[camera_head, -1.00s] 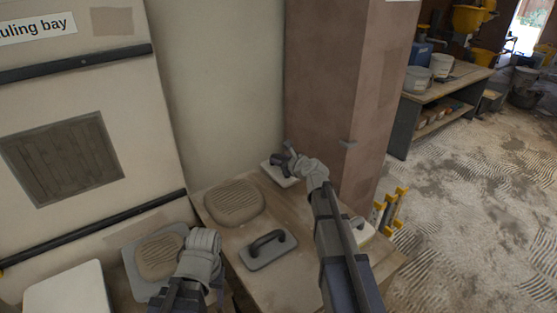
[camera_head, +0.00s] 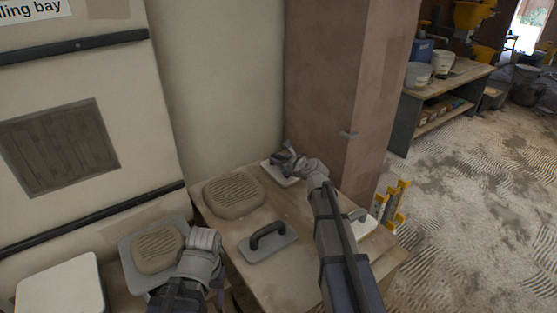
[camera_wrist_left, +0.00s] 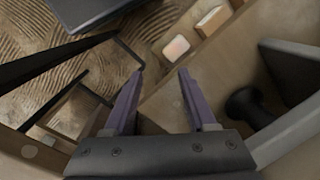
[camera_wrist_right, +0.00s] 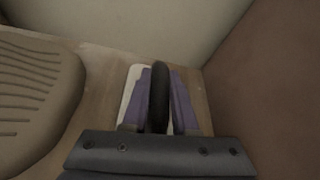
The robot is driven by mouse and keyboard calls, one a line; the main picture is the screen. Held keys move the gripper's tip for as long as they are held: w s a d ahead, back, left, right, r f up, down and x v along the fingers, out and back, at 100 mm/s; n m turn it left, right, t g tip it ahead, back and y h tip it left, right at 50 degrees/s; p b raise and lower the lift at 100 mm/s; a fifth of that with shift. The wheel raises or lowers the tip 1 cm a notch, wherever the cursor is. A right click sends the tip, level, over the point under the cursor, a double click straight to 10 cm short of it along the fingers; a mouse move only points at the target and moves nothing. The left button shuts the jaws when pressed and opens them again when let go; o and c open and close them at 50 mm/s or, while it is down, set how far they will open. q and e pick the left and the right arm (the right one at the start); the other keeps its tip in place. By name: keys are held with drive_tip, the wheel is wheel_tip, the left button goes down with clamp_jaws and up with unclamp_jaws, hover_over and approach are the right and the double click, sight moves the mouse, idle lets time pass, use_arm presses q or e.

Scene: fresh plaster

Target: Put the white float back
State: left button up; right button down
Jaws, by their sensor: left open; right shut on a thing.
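The white float (camera_head: 279,179) is at the back corner of the bench, beside the brown pillar. My right gripper (camera_head: 290,158) is shut on its dark handle. In the right wrist view the fingers (camera_wrist_right: 160,95) are on both sides of the handle (camera_wrist_right: 158,90), and part of the pale plate (camera_wrist_right: 132,88) shows beneath. I cannot tell whether the plate touches the bench. My left gripper, its fingers open and empty in the left wrist view (camera_wrist_left: 162,72), is near the grey board (camera_head: 132,252) with a plaster mound (camera_head: 157,250); its fingertips are hidden in the head view.
A grey float (camera_head: 262,249) with a dark handle lies mid-bench. A ribbed plaster mound (camera_head: 233,197) is behind it. Another pale tool (camera_head: 366,226) is partly hidden behind my right arm. A white board (camera_head: 60,288) is at left. The pillar (camera_head: 330,90) and wall (camera_head: 220,80) bound the back.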

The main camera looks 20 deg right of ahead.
drive_tip(key=shift+f, duration=0.1)
drive_tip(key=c, duration=0.6)
unclamp_jaws()
drive_tip(key=shift+s, duration=0.1)
drive_tip(key=shift+p+v, duration=1.45)
drive_tip(key=shift+v, duration=2.5)
